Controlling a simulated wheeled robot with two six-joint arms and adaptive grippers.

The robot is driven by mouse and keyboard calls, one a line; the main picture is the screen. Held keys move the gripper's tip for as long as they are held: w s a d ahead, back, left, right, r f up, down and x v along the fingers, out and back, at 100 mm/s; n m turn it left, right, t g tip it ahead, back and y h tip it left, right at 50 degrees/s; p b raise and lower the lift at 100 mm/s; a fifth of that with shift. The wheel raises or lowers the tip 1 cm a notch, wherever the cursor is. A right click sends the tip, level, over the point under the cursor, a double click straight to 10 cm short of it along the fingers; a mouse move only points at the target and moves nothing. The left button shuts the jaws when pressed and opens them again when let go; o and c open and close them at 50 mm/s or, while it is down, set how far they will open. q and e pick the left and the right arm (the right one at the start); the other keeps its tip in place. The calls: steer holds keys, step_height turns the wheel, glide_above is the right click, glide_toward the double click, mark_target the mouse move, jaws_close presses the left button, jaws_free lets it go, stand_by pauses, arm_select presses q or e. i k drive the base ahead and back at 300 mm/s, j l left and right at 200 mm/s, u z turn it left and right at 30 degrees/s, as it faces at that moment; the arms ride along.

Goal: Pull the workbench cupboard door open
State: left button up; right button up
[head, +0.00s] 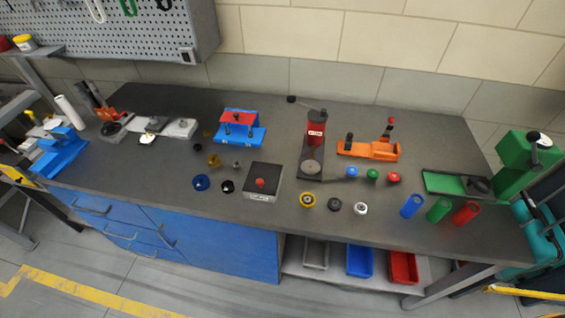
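The workbench cupboard door (225,250) is a blue panel under the left half of the dark worktop, at the lower left of the head view. It looks shut, flush with the cabinet front. A dark bar handle (166,238) sits near the door's left edge. Neither of my grippers shows in the head view, so nothing of mine is seen at the door or its handle.
The worktop (290,215) carries fixtures and small parts. The floor (185,292) before the door looks clear.

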mark_target(221, 257)
steer(key=u, duration=0.8)
